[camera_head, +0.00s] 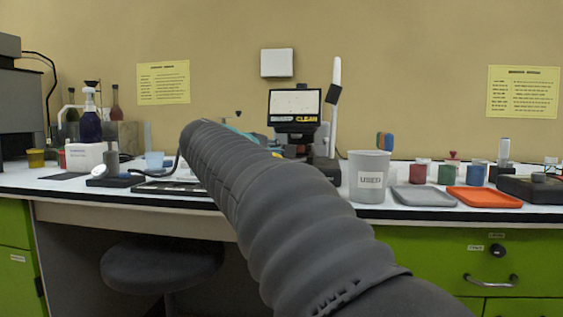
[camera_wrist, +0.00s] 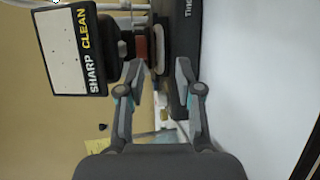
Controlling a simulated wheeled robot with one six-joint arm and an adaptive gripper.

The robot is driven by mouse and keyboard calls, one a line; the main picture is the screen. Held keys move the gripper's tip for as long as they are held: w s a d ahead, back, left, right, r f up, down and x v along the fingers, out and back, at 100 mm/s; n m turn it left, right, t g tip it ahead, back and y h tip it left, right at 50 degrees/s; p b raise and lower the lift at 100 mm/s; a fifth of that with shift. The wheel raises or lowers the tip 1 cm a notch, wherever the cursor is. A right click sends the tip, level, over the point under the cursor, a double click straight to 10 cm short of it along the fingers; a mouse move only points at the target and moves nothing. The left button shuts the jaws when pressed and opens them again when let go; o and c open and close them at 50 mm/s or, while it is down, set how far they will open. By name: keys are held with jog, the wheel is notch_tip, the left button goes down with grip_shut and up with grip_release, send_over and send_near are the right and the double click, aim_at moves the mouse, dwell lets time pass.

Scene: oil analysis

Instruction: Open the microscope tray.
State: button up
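The microscope with a small screen (camera_head: 295,106) stands at the back middle of the bench in the head view. Its lower part is largely hidden behind my arm. In the wrist view, which is turned sideways, its screen (camera_wrist: 70,48) reads "SHARP CLEAN" at the upper left, and dark microscope parts (camera_wrist: 160,42) lie ahead of my fingers. My gripper (camera_wrist: 158,72) is open, with a clear gap between the fingers and nothing held. I cannot make out the tray clearly, nor whether a finger touches anything. My gripper is mostly hidden in the head view.
A grey cup marked "USED" (camera_head: 369,177) stands right of my arm, beside a grey tray (camera_head: 424,200) and an orange tray (camera_head: 484,200). Small coloured jars (camera_head: 446,173) stand behind. Bottles (camera_head: 89,119) stand at left. A stool (camera_head: 162,268) is under the bench.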

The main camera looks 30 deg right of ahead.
jog(key=shift+x, duration=3.05)
grip_shut()
